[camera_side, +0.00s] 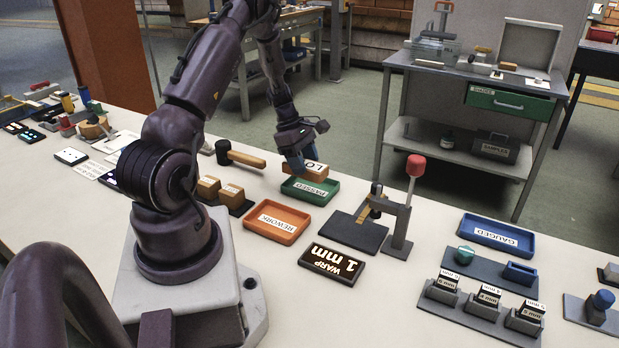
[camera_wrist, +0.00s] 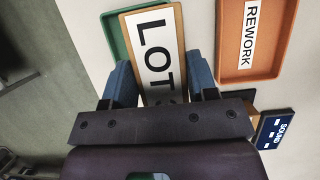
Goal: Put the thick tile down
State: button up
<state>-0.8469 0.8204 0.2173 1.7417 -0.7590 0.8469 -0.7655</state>
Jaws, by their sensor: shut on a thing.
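The thick tile (camera_side: 313,175) is a tan slab with a white label on top, which reads LOT in the wrist view (camera_wrist: 154,50). My gripper (camera_side: 295,155) is shut on it, with the blue fingers on either side in the wrist view (camera_wrist: 161,88). The tile is over the back part of the green tray (camera_side: 322,198) labelled PASSED, and seems a little above it. The tray's green rim shows beside the tile in the wrist view (camera_wrist: 114,38). The tile hides part of the tray floor, and my gripper hides the tile's near end.
An orange REWORK tray (camera_side: 265,230) lies in front of the green one. A mallet (camera_side: 240,157) and tan blocks on a dark stand (camera_side: 236,205) lie left. A dark fixture with a red-knobbed lever (camera_side: 398,230) stands right. A WARP 1 mm display (camera_side: 333,266) is in front.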

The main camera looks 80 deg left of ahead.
jog(key=f, duration=0.1)
jog(key=w+a+f, duration=0.2)
jog(key=shift+a+f, duration=0.1)
jog(key=shift+f, duration=1.65)
jog(key=shift+f, duration=0.1)
jog(key=o, duration=0.7)
